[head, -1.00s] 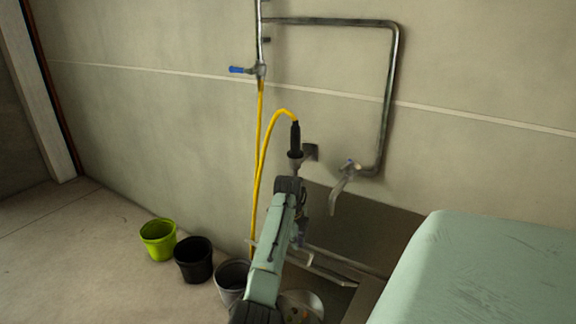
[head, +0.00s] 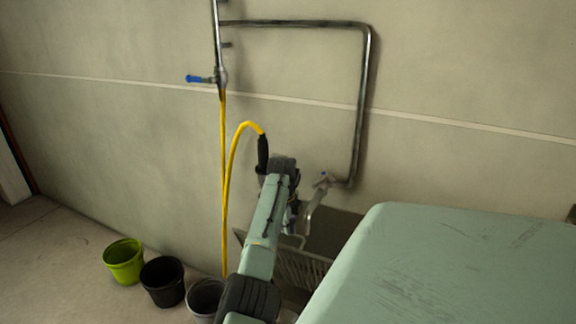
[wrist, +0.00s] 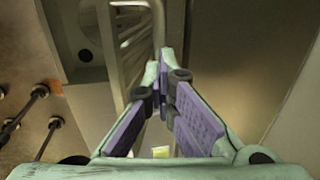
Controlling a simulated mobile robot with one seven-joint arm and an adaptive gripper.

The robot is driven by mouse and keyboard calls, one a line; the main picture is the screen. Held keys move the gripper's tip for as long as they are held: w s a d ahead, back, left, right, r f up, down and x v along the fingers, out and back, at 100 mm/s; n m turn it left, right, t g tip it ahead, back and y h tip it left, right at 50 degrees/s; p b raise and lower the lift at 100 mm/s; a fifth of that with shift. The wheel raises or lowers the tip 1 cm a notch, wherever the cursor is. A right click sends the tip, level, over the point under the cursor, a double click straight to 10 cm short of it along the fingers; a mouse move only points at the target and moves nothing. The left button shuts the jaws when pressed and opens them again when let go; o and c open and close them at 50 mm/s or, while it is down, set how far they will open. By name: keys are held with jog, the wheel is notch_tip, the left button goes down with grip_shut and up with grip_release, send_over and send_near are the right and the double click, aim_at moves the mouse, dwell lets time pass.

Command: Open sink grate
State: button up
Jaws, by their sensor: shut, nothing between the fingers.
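The metal sink grate (head: 303,268) stands tilted up at the sink below the wall tap in the head view, its bars facing me. In the wrist view the grate's bars and bent rail (wrist: 131,42) run up beside my fingers. My gripper (wrist: 163,88) is shut and empty, its purple-padded fingertips together right by the grate's rail. I cannot tell whether they touch it. In the head view my arm hides most of the gripper and part of the grate.
A yellow hose (head: 228,190) hangs by the wall left of my arm. A tap (head: 318,195) on a metal pipe (head: 361,100) is above the sink. Green (head: 124,262), black (head: 163,281) and grey (head: 205,298) buckets stand on the floor at left.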

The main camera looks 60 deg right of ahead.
jog(key=shift+o, duration=1.3)
jog(key=f, duration=0.1)
jog(key=a+f, duration=0.1)
jog(key=shift+s+a+f, duration=0.25)
jog(key=shift+f, duration=0.15)
jog(key=o, duration=0.3)
jog(key=shift+d+f, duration=0.2)
jog(key=shift+f, duration=0.2)
jog(key=shift+r, duration=0.3)
jog(key=shift+w+r, duration=0.1)
